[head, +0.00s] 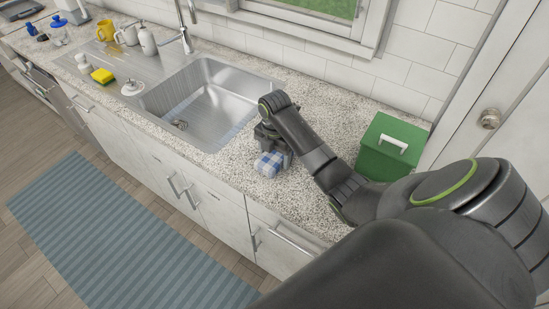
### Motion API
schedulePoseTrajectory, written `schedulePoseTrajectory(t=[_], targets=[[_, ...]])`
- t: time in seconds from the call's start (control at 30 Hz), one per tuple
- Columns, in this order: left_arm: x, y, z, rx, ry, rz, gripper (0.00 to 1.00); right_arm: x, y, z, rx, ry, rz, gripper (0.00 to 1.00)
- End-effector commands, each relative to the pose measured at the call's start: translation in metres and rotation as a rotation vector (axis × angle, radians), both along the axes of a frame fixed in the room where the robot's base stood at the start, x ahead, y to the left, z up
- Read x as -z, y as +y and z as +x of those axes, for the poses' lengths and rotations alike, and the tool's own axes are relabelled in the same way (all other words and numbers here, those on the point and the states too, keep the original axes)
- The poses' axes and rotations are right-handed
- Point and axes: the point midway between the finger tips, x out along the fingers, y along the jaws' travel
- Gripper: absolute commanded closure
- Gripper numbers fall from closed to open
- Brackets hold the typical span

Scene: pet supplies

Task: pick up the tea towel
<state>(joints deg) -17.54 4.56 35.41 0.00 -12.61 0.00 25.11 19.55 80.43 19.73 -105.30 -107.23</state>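A blue and white checked tea towel (269,164) shows as a small bunched shape on the speckled counter, right of the sink. My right gripper (275,146) is right above and behind it, pointing down, and overlaps its upper edge in the view. The fingers are mostly hidden by the wrist and the towel, so I cannot tell whether they are open or shut on it. My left gripper is not in view.
A steel sink (240,88) with a faint bluish checked patch inside lies to the left. A green bin (372,145) with a white handle stands to the right. A yellow sponge (102,76), a yellow mug (105,30) and bottles stand farther left. The counter's front edge is close to the towel.

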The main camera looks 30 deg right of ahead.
Motion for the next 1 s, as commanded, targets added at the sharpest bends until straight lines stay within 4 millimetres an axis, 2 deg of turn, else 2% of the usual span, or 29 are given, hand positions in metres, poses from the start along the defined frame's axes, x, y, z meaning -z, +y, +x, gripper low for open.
schedulePoseTrajectory(t=[0.03,0.2,0.43,0.53,0.67,0.77,0.83,1.0], targets=[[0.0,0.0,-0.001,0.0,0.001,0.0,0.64,0.0,0.0,0.0,0.0,0.0,0.0,0.39],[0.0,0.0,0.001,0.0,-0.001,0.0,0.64,0.0,0.0,0.0,0.0,0.0,0.0,0.61],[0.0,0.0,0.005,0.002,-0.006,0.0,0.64,0.0,0.0,0.0,0.0,0.0,0.0,0.61],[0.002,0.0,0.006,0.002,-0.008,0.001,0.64,-0.007,0.0,0.001,0.0,-0.002,0.0,0.61],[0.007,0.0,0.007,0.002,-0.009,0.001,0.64,-0.027,0.0,0.001,-0.001,-0.006,-0.002,0.61],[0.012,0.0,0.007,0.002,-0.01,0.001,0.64,-0.051,-0.001,0.002,-0.001,-0.007,-0.003,0.61],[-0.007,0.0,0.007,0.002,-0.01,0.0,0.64,-0.069,0.0,0.0,0.0,-0.001,0.0,0.61],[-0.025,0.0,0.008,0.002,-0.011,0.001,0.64,-0.089,0.0,0.0,0.001,0.0,0.001,0.61]])
